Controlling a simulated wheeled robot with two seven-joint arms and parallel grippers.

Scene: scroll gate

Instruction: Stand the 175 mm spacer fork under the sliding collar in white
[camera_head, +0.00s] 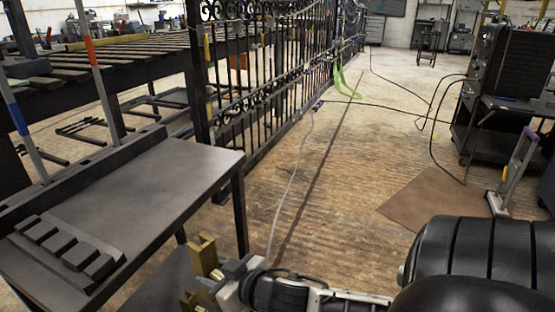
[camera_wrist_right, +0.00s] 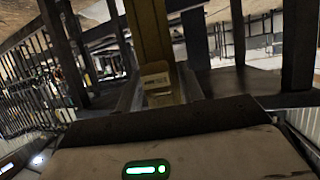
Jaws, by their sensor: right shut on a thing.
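My right gripper (camera_head: 218,284) is at the bottom of the head view, shut on a brass-coloured spacer fork (camera_head: 206,254). The fork is held upright beside the front right edge of the dark table. In the right wrist view the brass piece (camera_wrist_right: 150,32) stands between the fingers and bears a small label, too small to read. Two slanting rods rise at the table's back left: one has a blue band (camera_head: 16,117), the other an orange band (camera_head: 91,51). I cannot make out a white collar. My left gripper is not in view.
The dark table (camera_head: 165,175) has bare room at its middle and right. A dark block rack (camera_head: 68,250) lies at its front left. A wrought-iron gate (camera_head: 270,85) stands behind. A brown mat (camera_head: 430,198) and a cart (camera_head: 490,130) are at the right.

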